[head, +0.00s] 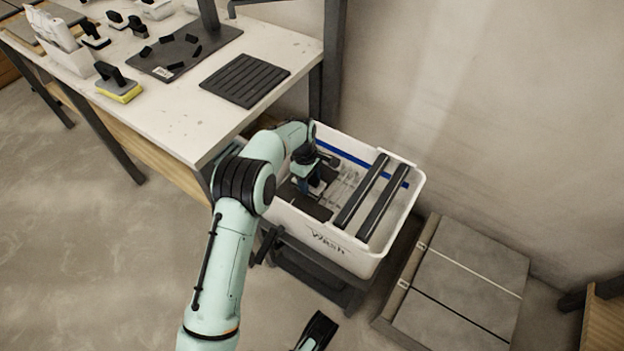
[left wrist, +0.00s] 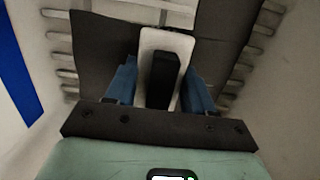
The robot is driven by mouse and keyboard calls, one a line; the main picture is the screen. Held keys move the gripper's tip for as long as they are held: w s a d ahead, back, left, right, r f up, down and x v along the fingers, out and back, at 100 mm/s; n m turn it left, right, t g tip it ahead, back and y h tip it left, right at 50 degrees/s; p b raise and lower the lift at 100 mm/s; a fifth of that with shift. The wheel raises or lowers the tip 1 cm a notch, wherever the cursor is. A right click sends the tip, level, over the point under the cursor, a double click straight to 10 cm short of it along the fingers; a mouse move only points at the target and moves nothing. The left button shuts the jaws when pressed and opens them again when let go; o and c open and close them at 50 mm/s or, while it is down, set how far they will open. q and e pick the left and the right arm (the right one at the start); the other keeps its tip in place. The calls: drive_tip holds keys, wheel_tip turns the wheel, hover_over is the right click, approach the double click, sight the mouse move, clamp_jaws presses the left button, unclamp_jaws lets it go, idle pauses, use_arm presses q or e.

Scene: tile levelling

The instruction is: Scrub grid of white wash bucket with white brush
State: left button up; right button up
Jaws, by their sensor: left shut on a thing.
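The white wash bucket (head: 333,242), a tub marked "Wash", stands on a dark stand right of the table. Its pale grid (head: 343,186) shows inside, left of two black rollers. My left gripper (head: 311,186) reaches down into the bucket and is shut on the white brush. In the left wrist view the brush (left wrist: 178,42) has a white back and a black handle between my blue fingers. A dark flat piece (left wrist: 100,45) lies below it over the middle of the grid (left wrist: 60,52); whether bristles touch the grid is hidden. A dark end of my right gripper (head: 318,330) shows at the bottom edge.
The two black rollers (head: 372,197) span the bucket's right half. The white table (head: 190,112) holds a ribbed black mat (head: 245,80), a yellow sponge float (head: 119,90) and several black-handled tools. Grey tiles (head: 462,285) lie on the floor at right, near the wall.

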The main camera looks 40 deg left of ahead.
use_arm(q)
drive_tip(key=shift+s+a+f+p, duration=0.1)
drive_tip(key=shift+s+a+p, duration=0.5)
drive_tip(key=shift+s+a, duration=1)
drive_tip(key=shift+d, duration=0.15)
